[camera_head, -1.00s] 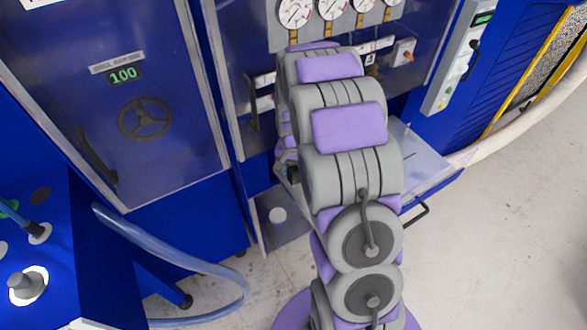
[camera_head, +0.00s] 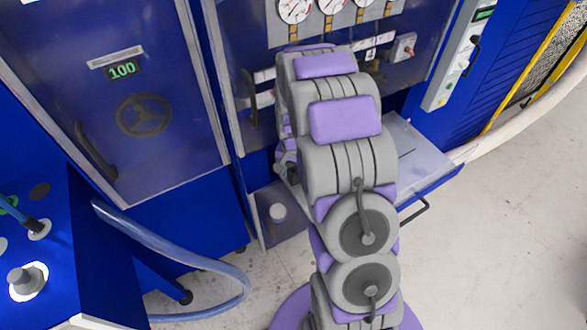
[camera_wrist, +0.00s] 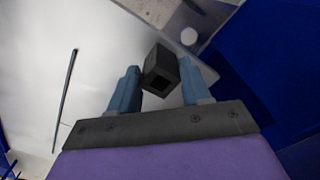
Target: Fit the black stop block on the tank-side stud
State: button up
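The black stop block (camera_wrist: 158,62) is a dark rectangular block with a square hole in the end facing the wrist camera. It sits between the two blue fingers of my gripper (camera_wrist: 161,76), which looks shut on it. In the head view my arm hides the gripper and the block. A pale round stud-like piece (camera_head: 278,211) stands on a grey plate low at the front of the blue machine. A similar pale round piece (camera_wrist: 189,36) shows beyond the block in the wrist view, apart from it. I cannot tell whether it is the tank-side stud.
A grey shelf (camera_head: 425,160) with a handle juts out right of my arm. A clear blue hose (camera_head: 190,260) curves over the floor at left. A blue console with a grey knob (camera_head: 25,281) stands at lower left. Pale floor (camera_head: 500,250) is open at right.

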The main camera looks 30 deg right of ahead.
jog(key=o, duration=0.5)
jog(key=shift+r, duration=0.15)
notch_tip(320, 180, up, 17)
jog(key=shift+p, duration=0.95)
jog(key=s+a+r+n+b, duration=0.1)
jog(key=s+a+r+n, duration=0.1)
jog(key=s+a, duration=0.45)
jog(key=s+a+r+n+b, duration=0.1)
jog(key=s+a+r+n, duration=0.15)
jog(key=s, duration=0.65)
jog(key=s+a+n, duration=0.1)
jog(key=s, duration=0.4)
jog(key=s+a+f+n+g, duration=0.1)
jog(key=s+a, duration=0.1)
jog(key=s, duration=0.4)
jog(key=s+a+n, duration=0.2)
jog(key=s, duration=0.3)
jog(key=shift+s+f+g+b, duration=0.2)
jog(key=shift+s+g+b, duration=0.1)
jog(key=shift+g+b, duration=0.1)
